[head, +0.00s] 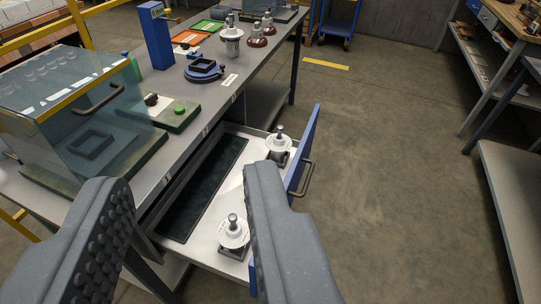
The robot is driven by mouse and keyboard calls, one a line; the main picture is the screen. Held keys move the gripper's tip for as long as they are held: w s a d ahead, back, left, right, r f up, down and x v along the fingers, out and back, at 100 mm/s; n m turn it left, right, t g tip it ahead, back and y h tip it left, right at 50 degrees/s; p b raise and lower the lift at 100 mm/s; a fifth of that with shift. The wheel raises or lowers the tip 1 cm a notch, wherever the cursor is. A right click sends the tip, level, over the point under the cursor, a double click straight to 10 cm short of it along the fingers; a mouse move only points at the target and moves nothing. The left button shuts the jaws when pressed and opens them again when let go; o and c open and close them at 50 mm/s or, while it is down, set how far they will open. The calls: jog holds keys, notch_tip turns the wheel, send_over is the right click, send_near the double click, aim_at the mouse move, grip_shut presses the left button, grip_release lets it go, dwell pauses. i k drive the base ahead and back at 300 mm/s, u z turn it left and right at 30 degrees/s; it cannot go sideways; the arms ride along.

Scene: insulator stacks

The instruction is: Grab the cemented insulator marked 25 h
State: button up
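My gripper (190,240) is open in the foreground, its two dark padded fingers wide apart with nothing between them. An open drawer (206,262) below the bench holds two white insulators with metal pins. The nearer white insulator (234,236) stands upright just left of my right finger, and the farther white insulator (278,146) stands near the drawer's blue front. On the bench top stand a larger white insulator (233,40) and two brown-based insulators (257,38) (268,24). I cannot read a "25 h" marking on any of them.
A clear-covered box (70,95) with a handle stands on the bench (215,100) at left. The drawer's blue front (304,150) with its handle sticks out into the aisle. Open floor (400,170) lies to the right, with shelving (500,170) beyond.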

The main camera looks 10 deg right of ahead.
aim_at(279, 143)
jog(key=z, duration=0.5)
jog(key=i, duration=1.6)
jog(key=u, duration=0.65)
